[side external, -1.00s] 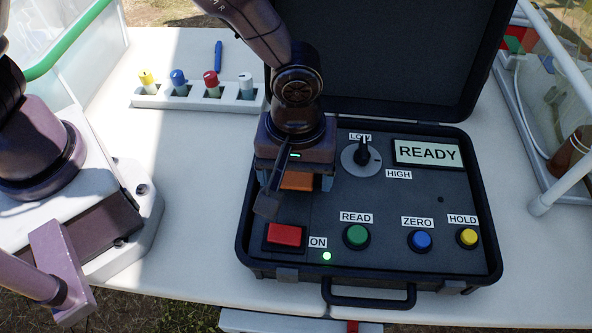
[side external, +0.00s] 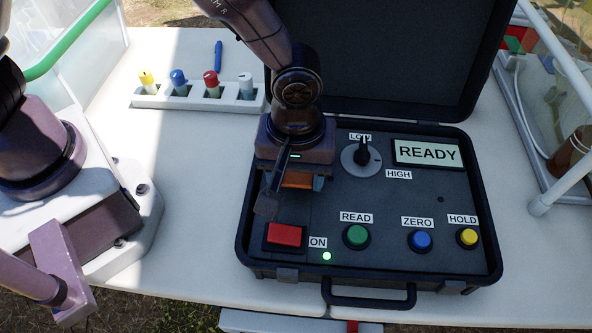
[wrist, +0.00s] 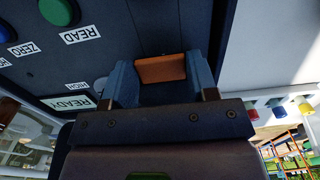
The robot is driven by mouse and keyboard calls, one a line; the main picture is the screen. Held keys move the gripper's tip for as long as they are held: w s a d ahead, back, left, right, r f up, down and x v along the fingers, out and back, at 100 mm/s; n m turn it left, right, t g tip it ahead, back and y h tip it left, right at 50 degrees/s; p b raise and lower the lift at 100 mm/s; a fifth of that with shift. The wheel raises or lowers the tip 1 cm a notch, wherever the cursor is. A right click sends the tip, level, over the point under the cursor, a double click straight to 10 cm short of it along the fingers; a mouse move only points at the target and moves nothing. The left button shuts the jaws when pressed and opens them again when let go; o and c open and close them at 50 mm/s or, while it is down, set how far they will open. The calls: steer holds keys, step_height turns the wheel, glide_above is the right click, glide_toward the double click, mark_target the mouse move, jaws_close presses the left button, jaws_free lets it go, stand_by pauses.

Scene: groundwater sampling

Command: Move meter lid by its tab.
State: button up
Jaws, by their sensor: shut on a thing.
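The meter (side external: 400,195) is an open black case on the table, its screen reading READY. An orange tab (side external: 298,180) shows under my gripper (side external: 296,184), at the left of the panel; it also shows in the wrist view (wrist: 161,69). My gripper (wrist: 163,80) is shut on the tab, with one blue-grey finger on each side of it. A dark flat surface (wrist: 166,25) beyond the tab appears to be the meter lid, level with the dark panel. Its outline is mostly hidden by my wrist in the side view.
A red switch (side external: 285,235) sits just in front of my gripper. A dial (side external: 361,158) is close on the right; green, blue and yellow buttons line the front. The raised case cover (side external: 400,60) stands behind. A rack of capped vials (side external: 195,98) is at the back left.

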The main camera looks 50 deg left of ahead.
steer(key=shift+w+a+r, duration=0.3)
steer(key=shift+w+r, duration=0.05)
steer(key=shift+r, duration=0.25)
steer(key=w+a+r, duration=0.3)
steer(key=w+a, duration=0.1)
steer(key=shift+r, duration=0.4)
steer(key=w+a, duration=0.1)
steer(key=a, duration=0.1)
steer(key=w+a+g+h, duration=0.1)
steer(key=shift+w+r, duration=0.25)
steer(key=shift+w, duration=0.1)
steer(key=shift+w+a+f+g+h, duration=0.1)
steer(key=shift+w+a+g+h, duration=0.4)
steer(key=shift+w+g+h, duration=0.15)
steer(key=shift+w+a+f, duration=0.3)
steer(key=shift+w+a, duration=0.55)
steer(key=shift+a, duration=0.1)
steer(key=o, duration=1.3)
